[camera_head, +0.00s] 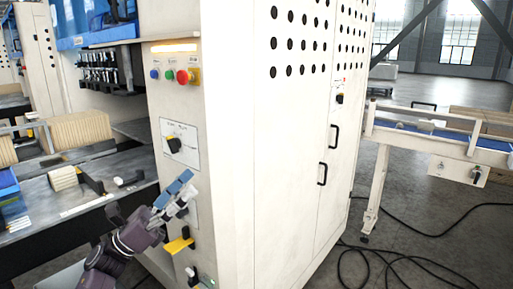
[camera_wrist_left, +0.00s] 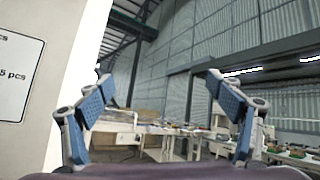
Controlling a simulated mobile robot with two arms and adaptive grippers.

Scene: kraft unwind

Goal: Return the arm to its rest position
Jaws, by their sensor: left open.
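My left gripper (camera_head: 176,190) is in front of the cream machine cabinet (camera_head: 225,130), close to its narrow control side, with the forearm coming up from the lower left. In the left wrist view the gripper (camera_wrist_left: 160,84) has its two blue-padded fingers spread wide, with nothing between them. It is open and empty. My right gripper is in neither view.
The control side carries a red button (camera_head: 184,77), a black rotary switch (camera_head: 173,145) and a yellow handle (camera_head: 178,244) just below the gripper. A work surface (camera_head: 75,196) lies left. A conveyor (camera_head: 440,145) stands right, with black cables (camera_head: 400,260) on the floor.

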